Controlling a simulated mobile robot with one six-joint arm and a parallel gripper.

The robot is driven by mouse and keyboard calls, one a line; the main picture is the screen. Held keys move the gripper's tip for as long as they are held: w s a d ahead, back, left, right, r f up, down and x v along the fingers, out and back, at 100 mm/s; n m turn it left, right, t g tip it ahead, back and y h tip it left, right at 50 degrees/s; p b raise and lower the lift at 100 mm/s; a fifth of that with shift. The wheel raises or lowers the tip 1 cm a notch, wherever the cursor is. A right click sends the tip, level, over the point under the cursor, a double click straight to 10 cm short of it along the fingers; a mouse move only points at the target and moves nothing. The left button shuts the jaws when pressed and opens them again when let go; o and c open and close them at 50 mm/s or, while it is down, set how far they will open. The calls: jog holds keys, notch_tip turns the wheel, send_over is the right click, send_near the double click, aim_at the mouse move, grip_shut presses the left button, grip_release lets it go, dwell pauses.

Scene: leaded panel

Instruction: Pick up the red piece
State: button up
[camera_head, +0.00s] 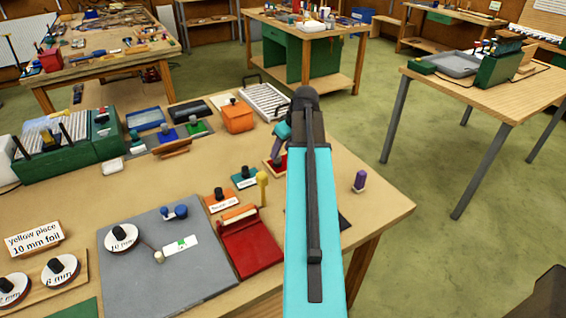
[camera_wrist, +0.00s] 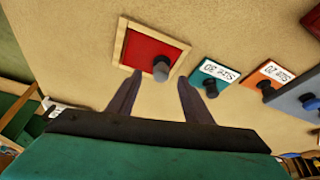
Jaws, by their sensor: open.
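The red piece (camera_wrist: 145,48) is a flat red square with a dark round knob on it. It lies inside a pale wooden frame (camera_wrist: 122,42) on the workbench. In the head view the red piece (camera_head: 281,166) is partly hidden by my arm. My gripper (camera_wrist: 160,77) is open and empty. Its two fingers point toward the knob, which appears between and just past the fingertips. I cannot tell the exact height gap. In the head view my wrist is over the red piece and the fingertips are hard to make out.
Beside the red piece are a teal piece (camera_wrist: 208,70) and an orange piece (camera_wrist: 262,79), both knobbed and labelled. A red hinged-looking block (camera_head: 250,245), a grey mat (camera_head: 190,275), a purple knobbed item (camera_head: 360,181) and an orange box (camera_head: 238,118) are also on the bench.

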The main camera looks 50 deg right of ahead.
aim_at(285, 158)
jog(key=shift+f, duration=0.1)
jog(key=shift+p+x, duration=1.1)
jog(key=shift+x, duration=1.4)
jog(key=shift+a, duration=0.1)
jog(key=shift+c, duration=0.4)
jog(key=c, duration=1)
